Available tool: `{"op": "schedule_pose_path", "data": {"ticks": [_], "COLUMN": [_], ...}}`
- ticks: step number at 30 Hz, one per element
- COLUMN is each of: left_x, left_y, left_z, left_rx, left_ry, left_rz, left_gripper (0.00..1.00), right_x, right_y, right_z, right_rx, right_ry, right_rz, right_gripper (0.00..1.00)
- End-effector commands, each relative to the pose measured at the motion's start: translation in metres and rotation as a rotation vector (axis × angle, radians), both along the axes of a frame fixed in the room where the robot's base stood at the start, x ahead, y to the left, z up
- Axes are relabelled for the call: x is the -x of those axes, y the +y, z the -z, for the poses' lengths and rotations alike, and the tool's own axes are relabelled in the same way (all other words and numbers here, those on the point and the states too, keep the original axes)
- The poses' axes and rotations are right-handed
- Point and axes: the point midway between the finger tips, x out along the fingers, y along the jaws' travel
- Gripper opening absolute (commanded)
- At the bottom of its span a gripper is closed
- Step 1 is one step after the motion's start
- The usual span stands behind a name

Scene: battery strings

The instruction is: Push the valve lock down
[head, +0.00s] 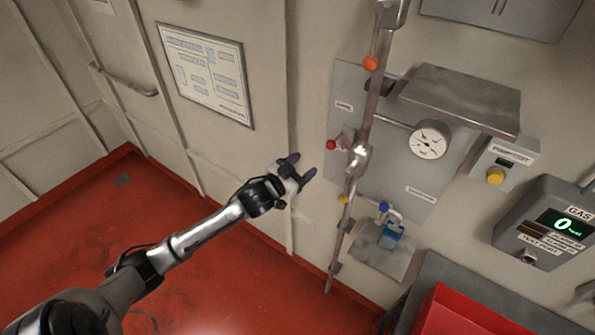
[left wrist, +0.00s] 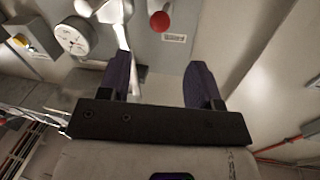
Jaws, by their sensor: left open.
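My left gripper (head: 303,165) is open and empty, in front of the wall, left of and apart from the grey valve panel (head: 360,95). In the left wrist view its two dark fingers (left wrist: 160,78) stand apart with nothing between them. A red ball knob (head: 331,145) on a short lever is up and right of the gripper; it also shows in the left wrist view (left wrist: 160,21). A blue fitting (head: 391,234) with a blue knob (head: 383,207) sits lower right. No part is labelled readably as the valve lock, so I cannot tell which it is.
A vertical pipe (head: 373,105) with an orange ball (head: 371,64) and a yellow one (head: 343,198) crosses the panel. A gauge (head: 430,139), a jutting grey shelf (head: 465,98) and a gas meter (head: 548,225) are right. The red floor (head: 190,270) is clear.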

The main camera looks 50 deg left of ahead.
Motion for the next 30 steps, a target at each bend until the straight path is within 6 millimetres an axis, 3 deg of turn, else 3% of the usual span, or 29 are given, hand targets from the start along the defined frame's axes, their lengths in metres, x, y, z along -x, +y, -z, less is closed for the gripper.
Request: {"op": "schedule_pose_path", "data": {"ticks": [9,30], "left_x": [0.017,0.018], "left_y": [0.0,0.0], "left_z": [0.0,0.0], "left_rx": [-0.001,-0.031], "left_ry": [-0.001,0.003], "left_rz": [0.0,-0.002], "left_gripper": [0.58,0.58], "right_x": [0.0,0.0], "right_y": [0.0,-0.003], "right_z": [0.003,0.003], "right_rx": [0.001,0.009], "right_ry": [0.0,0.001], "right_rz": [-0.001,-0.005], "right_gripper": [0.43,0.43]}}
